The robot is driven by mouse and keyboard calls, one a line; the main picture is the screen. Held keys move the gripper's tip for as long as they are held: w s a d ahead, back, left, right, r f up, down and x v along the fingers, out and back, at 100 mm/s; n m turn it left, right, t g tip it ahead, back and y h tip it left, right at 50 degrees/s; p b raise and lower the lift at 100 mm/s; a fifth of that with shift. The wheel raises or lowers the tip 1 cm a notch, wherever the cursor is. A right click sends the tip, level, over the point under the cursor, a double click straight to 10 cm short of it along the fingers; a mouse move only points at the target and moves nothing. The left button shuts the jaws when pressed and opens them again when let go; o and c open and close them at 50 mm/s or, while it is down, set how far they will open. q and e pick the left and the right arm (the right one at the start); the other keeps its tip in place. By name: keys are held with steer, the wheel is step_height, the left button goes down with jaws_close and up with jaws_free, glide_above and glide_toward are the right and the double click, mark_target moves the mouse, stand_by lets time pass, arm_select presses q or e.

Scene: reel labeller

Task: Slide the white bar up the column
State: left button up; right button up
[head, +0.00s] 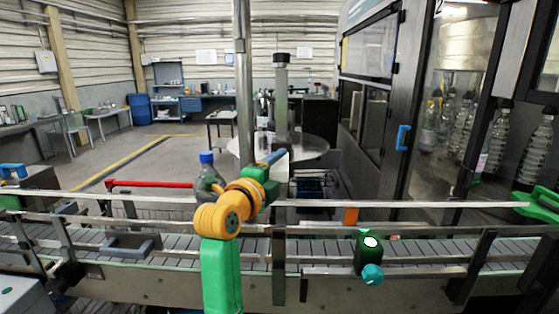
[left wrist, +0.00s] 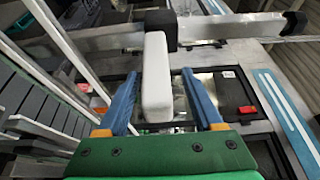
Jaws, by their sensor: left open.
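The white bar (left wrist: 157,80) stretches toward me in the left wrist view, its far end at a black block (left wrist: 160,27) on the metal column (left wrist: 225,28). In the head view the bar (head: 283,163) shows as a small pale patch beside my gripper. The column (head: 281,105) stands upright there, with a dark cap on top. My left gripper (left wrist: 160,100) is open, one blue finger on each side of the bar, with gaps visible on both sides. In the head view the left gripper (head: 272,158) is partly hidden by its own wrist. My right gripper is not in view.
A conveyor (head: 440,252) with metal rails crosses the front. A bottle with a blue cap (head: 208,170) stands just left of my arm. A round metal table (head: 310,147) lies behind the gripper. A glazed machine cabinet (head: 440,110) with bottles fills the right.

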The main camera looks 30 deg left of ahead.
arm_select(q)
steer(key=shift+w+a+f, duration=0.1)
steer(key=shift+w+f, duration=0.2)
steer(key=shift+w, duration=0.35)
steer(key=shift+s+r, duration=0.1)
steer(key=shift+s, duration=0.1)
jaws_close()
steer(key=shift+r, duration=0.1)
stand_by(0.6)
